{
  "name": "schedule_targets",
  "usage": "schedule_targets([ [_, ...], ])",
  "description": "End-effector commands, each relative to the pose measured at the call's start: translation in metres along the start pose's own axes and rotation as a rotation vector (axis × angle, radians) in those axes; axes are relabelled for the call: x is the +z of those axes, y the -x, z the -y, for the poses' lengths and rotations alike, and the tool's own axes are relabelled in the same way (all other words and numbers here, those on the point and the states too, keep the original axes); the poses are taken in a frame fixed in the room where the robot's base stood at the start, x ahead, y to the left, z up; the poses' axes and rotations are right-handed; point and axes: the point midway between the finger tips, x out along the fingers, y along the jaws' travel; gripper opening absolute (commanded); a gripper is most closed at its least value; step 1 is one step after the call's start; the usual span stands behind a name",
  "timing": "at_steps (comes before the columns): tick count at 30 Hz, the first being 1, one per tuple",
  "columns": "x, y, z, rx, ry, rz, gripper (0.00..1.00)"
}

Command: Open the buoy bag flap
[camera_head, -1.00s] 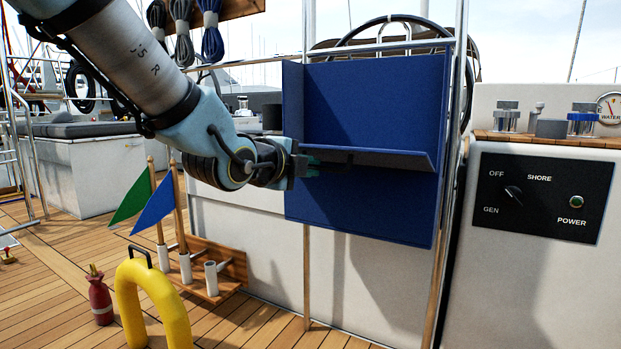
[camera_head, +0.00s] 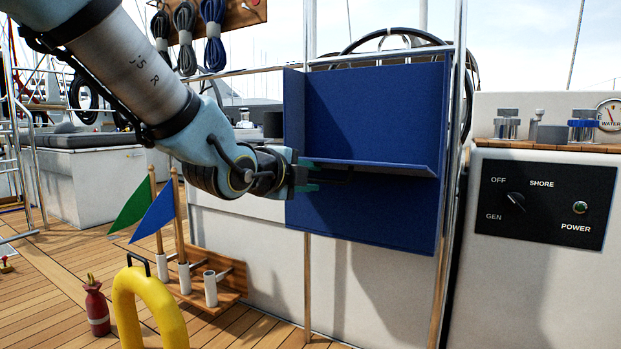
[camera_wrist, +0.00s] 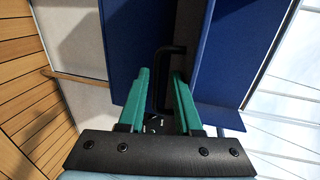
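The blue buoy bag (camera_head: 375,110) hangs on the rail, with its upper panel upright. A blue flap-like panel (camera_head: 390,168) juts out across its middle, seen nearly edge-on. The inside of the bag cannot be made out.
A metal post (camera_head: 457,130) stands close at the bag's right, beside a switch panel (camera_head: 540,200). Green and blue flags (camera_head: 155,215) in a wooden rack, a yellow ring buoy (camera_head: 150,300) and a red bottle (camera_head: 97,308) are below left. Deck is open at far left.

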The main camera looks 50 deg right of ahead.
Motion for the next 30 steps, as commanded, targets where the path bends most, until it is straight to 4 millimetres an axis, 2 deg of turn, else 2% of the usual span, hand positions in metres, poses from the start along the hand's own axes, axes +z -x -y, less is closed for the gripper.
schedule_targets([
  [11,-0.001,0.004,0.002,-0.001,-0.001,-0.001,0.42],
  [14,0.000,0.015,0.003,-0.002,-0.002,-0.001,0.42],
  [24,0.000,0.080,0.004,-0.003,-0.001,0.001,0.42],
  [30,0.000,0.103,0.002,-0.001,-0.001,0.000,0.42],
])
